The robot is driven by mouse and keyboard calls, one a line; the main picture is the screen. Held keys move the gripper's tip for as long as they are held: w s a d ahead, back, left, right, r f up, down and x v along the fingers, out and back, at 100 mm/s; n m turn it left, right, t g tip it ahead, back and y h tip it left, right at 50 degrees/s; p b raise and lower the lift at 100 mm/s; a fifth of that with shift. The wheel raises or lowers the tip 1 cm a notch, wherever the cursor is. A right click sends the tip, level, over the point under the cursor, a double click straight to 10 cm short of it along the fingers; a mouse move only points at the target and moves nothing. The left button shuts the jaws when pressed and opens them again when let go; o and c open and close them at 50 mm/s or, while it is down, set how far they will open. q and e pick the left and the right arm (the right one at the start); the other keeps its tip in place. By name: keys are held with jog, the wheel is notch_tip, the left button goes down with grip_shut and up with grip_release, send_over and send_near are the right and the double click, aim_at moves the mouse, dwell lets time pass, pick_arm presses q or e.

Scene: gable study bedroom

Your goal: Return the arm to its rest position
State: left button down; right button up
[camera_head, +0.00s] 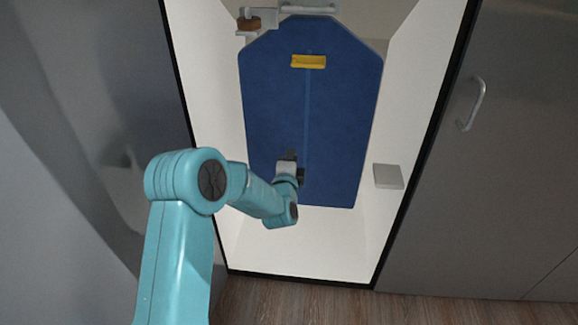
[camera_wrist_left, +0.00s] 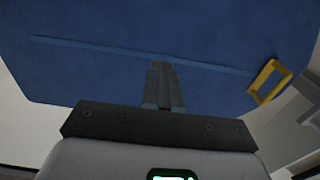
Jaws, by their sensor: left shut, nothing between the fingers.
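My left arm comes in from the lower left in the head view and reaches into a white alcove. Its gripper (camera_head: 291,155) is in front of the lower middle of a blue board (camera_head: 340,105). In the left wrist view the gripper (camera_wrist_left: 165,68) is shut, its two fingers together with nothing between them. The blue board (camera_wrist_left: 110,40) fills most of that view behind the fingers. I cannot tell whether the fingertips touch it. A yellow handle (camera_head: 309,61) sits on the board's upper part; it also shows at the right of the wrist view (camera_wrist_left: 268,82). My right gripper is not in view.
The white alcove (camera_head: 300,245) has a dark frame and side walls close around the arm. A small pale block (camera_head: 388,176) is on its right. A grey bracket with a brown round part (camera_head: 249,23) is at the upper left. A grey door with a handle (camera_head: 474,104) stands at right.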

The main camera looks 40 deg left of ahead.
pick_arm(q)
jog(key=shift+v, duration=2.1)
jog(key=s+d+f+g+h, duration=0.3)
jog(key=s+d+f+h, duration=0.1)
jog(key=d+f, duration=0.55)
jog(key=s+d+f+g+h, duration=0.2)
jog(key=s+d+f+h, duration=0.15)
jog(key=d+f, duration=0.65)
jog(key=s+d+f+n+g+h, duration=0.3)
jog(key=s+d+f+n+g, duration=0.15)
jog(key=s, duration=0.45)
jog(key=s+d+f+n+g+h, duration=0.25)
jog(key=s+d+f+n, duration=0.2)
jog(key=s, duration=0.35)
jog(key=s+n+g, duration=0.3)
jog(key=s+n, duration=0.1)
jog(key=s, duration=0.1)
notch_tip(320, 180, up, 24)
jog(key=p, duration=2.4)
jog(key=shift+d+n+p, duration=0.3)
jog(key=shift+d+n, duration=0.05)
jog(key=shift+n, duration=0.05)
